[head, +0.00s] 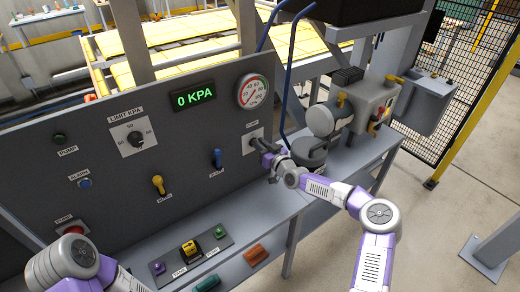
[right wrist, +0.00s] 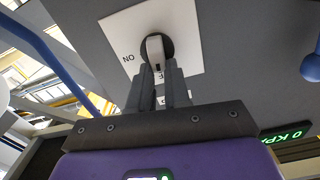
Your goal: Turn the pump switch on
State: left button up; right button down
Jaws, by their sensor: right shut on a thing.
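The switch plate (head: 256,133) is a white square on the right part of the grey control panel. It also shows in the right wrist view (right wrist: 185,22), with a pale switch knob (right wrist: 155,46) in a dark round mount. Letters reading ON, seen upside down, stand beside the knob. My right gripper (head: 264,147) is at the plate, its two fingers (right wrist: 158,82) shut on the knob; in the head view the fingers hide it. The display (head: 194,96) reads 0 KPA. The pump lamp (head: 60,138) is dark green. My left gripper is out of view; only its arm shows at lower left.
A yellow lever (head: 158,184) and a blue lever (head: 217,158) stand left of my right gripper. A round gauge (head: 252,91) sits above it. The pump unit (head: 370,105) stands close on the right. Blocks and a small tray (head: 207,250) lie on the shelf below.

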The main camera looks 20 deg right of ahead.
jog(key=shift+w+d+f+m+b, duration=0.1)
jog(key=shift+d+f+m+b, duration=0.2)
jog(key=shift+m+b, duration=2.4)
jog(key=shift+w+d+f+m+b, duration=0.15)
jog(key=shift+f+m+b, duration=0.1)
jog(key=shift+m+b, duration=2.35)
jog(key=shift+d+f+m+b, duration=0.25)
jog(key=shift+f+m+b, duration=0.05)
jog(key=shift+m+b, duration=2.4)
jog(key=shift+m, duration=0.4)
jog(key=c, duration=1.1)
grip_release()
jog(key=shift+v, duration=3.85)
